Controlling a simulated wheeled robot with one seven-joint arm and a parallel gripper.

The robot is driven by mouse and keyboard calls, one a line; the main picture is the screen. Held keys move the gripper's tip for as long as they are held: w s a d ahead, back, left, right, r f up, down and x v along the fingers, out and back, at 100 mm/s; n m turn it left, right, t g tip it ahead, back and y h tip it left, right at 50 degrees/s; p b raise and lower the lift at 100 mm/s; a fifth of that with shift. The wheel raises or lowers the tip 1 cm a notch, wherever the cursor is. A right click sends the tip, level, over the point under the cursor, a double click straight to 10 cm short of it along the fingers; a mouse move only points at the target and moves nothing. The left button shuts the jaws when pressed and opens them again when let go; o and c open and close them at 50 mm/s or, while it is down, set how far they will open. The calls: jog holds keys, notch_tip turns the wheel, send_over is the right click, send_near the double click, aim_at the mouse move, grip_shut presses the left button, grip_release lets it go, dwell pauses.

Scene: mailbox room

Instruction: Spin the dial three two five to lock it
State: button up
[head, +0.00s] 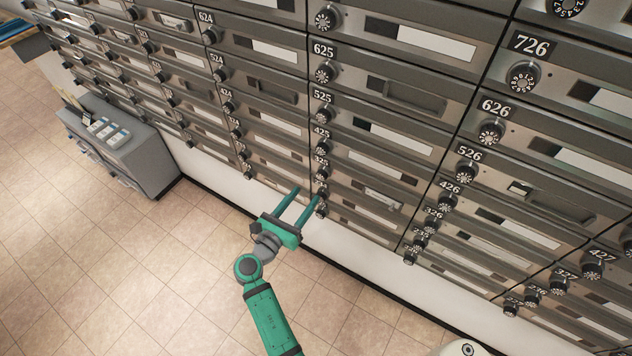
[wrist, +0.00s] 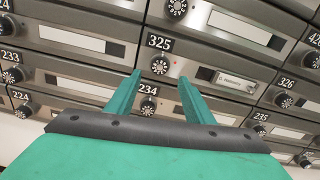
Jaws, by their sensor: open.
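The dial of box 325 (wrist: 160,66) is a small black round knob with white marks, below its "325" plate in the wrist view. It also shows, small, in the head view (head: 321,174). My teal gripper (wrist: 160,77) is open, with its two fingers apart. In the wrist view the dial appears between and just beyond the fingertips; I cannot tell the depth gap. In the head view my gripper (head: 307,195) is low, near the bottom of the 25 column. The door of box 325 (wrist: 213,77) looks closed, with a printed label in its window. The dial's setting is too small to read.
Another dial (wrist: 148,106) sits just below, between my fingers in the wrist view. Rows of grey mailboxes with similar dials surround box 325. A grey cabinet (head: 128,150) stands at the left wall. The tiled floor (head: 150,265) is clear around my arm.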

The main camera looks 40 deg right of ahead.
aim_at(320, 177)
jog(key=x, duration=0.8)
jog(key=c, duration=1)
